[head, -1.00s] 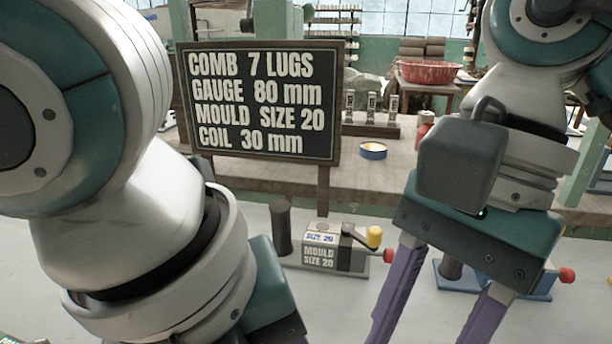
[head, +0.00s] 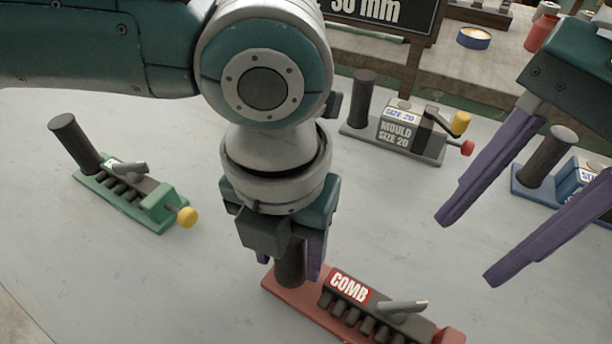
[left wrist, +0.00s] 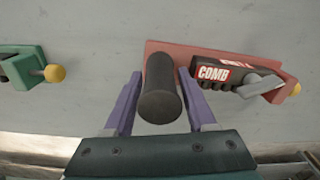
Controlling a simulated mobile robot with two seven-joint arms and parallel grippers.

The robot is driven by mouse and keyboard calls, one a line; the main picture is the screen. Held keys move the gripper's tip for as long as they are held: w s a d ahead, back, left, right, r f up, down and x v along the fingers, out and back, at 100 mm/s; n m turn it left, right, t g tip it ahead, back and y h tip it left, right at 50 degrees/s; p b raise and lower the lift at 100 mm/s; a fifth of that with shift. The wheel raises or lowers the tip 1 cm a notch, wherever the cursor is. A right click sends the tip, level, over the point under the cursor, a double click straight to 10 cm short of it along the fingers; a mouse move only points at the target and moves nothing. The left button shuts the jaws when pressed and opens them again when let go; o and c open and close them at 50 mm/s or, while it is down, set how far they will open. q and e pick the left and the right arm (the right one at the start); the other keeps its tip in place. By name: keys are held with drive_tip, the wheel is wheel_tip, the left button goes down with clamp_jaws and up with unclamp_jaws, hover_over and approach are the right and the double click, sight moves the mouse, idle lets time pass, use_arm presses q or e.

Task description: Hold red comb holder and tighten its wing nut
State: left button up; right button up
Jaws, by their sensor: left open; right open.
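The red comb holder (head: 290,294) lies on the grey table at the bottom of the head view. It bears a black block with a red COMB label (head: 349,288) and a grey wing nut (head: 403,306). Its dark upright handle (head: 290,274) is partly hidden behind my left gripper (head: 290,262). In the left wrist view the handle (left wrist: 160,92) stands between the two purple fingers of my open left gripper (left wrist: 162,85), with small gaps beside it. The wing nut (left wrist: 258,84) is to its right. My right gripper (head: 463,250) is open and empty, above and right of the red holder.
A green holder (head: 130,197) with a yellow knob stands left; it also shows in the left wrist view (left wrist: 25,70). A grey mould holder (head: 400,140) with a yellow and a red knob stands behind. A blue holder (head: 528,184) is partly hidden by my right gripper.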

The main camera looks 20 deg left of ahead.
use_arm(q)
drive_tip(key=shift+f, duration=0.45)
drive_tip(key=shift+c, duration=0.3)
clamp_jaws()
idle(0.9)
